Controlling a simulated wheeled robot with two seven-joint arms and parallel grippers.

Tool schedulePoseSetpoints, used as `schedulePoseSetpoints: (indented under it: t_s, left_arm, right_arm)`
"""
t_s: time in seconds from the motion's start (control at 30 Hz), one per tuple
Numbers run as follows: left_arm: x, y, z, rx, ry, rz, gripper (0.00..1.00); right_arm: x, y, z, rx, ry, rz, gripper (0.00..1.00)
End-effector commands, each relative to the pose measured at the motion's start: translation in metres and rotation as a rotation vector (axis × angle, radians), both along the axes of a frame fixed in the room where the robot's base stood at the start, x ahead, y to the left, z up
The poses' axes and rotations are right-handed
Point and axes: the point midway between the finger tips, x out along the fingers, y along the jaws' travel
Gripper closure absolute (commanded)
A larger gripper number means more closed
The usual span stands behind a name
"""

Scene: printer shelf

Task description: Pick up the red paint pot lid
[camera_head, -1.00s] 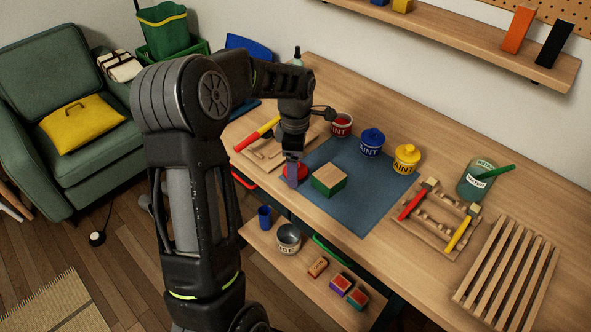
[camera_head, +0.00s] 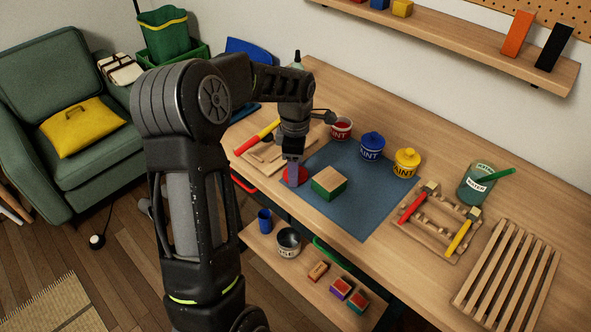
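The red paint pot lid (camera_head: 302,174) is at the left edge of the blue mat (camera_head: 362,203) on the workbench. My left gripper (camera_head: 292,175) points down at the lid, its finger overlapping the lid in the picture. The finger hides part of the lid. I cannot tell whether the fingers are closed on the lid or whether the lid touches the bench. The open paint pot (camera_head: 341,128) with red paint inside stands behind the mat, right of my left wrist. My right gripper is not in view.
A green block with a wooden top (camera_head: 328,184) stands close right of the lid. The blue-lidded pot (camera_head: 371,147) and yellow-lidded pot (camera_head: 406,163) stand along the mat's back. A brush rack (camera_head: 432,236), water jar (camera_head: 477,183) and slatted rack (camera_head: 508,275) are farther right. The mat's front is clear.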

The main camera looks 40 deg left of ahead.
Motion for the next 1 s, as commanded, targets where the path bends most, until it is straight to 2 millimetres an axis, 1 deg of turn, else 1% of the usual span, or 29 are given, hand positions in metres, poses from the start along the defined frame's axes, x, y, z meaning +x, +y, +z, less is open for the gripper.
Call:
schedulePoseSetpoints:
  t_s: [0.17, 0.5, 0.6, 0.73, 1.0]
  left_arm:
    - [0.001, 0.001, 0.016, 0.003, -0.004, 0.0, 0.79]
    - [0.001, 0.0, 0.08, 0.002, -0.006, 0.0, 0.79]
    - [0.001, 0.0, 0.092, 0.001, -0.004, 0.001, 0.79]
    - [0.0, 0.0, 0.099, 0.001, -0.001, 0.0, 0.79]
    - [0.0, 0.0, 0.099, 0.001, -0.001, 0.0, 0.79]
  right_arm:
    - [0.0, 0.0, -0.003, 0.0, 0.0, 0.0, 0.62]
    - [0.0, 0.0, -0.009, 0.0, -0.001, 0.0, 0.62]
    - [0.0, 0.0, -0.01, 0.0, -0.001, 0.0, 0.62]
    - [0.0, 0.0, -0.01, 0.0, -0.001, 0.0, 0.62]
    - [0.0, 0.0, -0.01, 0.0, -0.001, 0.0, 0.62]
